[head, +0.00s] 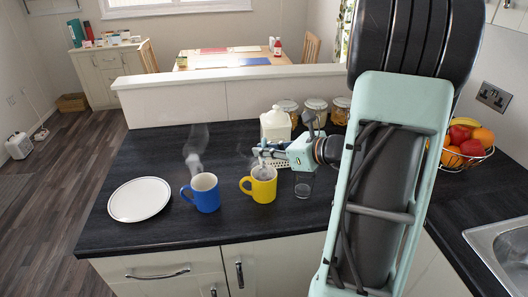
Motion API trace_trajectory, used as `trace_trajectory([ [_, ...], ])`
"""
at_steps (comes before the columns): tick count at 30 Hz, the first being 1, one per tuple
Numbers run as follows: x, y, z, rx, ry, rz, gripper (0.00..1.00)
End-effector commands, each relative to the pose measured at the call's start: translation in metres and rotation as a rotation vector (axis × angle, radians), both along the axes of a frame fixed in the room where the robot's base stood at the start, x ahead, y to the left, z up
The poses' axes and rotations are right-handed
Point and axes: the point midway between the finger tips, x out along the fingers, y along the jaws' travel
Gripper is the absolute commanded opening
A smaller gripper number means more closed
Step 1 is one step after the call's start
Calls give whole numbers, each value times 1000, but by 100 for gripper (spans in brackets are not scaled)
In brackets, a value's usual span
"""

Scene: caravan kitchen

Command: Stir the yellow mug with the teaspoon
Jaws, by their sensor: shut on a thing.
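The yellow mug (264,190) stands upright on the dark worktop, its handle to the left, with steam above it. My gripper (264,153) comes in from the right and its fingertips are just above the mug's rim. It is shut on a thin grey thing, the teaspoon (262,165), which points down at the mug's mouth. The spoon's lower end is hidden, and its depth in the mug cannot be told.
A steaming blue mug (205,195) stands just left of the yellow mug, and a white plate (140,199) lies further left. A clear glass (304,186) stands close on the right under my gripper. A white canister (275,124) and several jars (315,112) are behind. A fruit basket (466,158) is right.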

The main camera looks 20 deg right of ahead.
Motion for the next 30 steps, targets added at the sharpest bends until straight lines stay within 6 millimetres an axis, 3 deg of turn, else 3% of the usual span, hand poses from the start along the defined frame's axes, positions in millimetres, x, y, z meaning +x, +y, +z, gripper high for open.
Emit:
trace_trajectory([
  [30,0,0,71,-1,0,0,0],
])
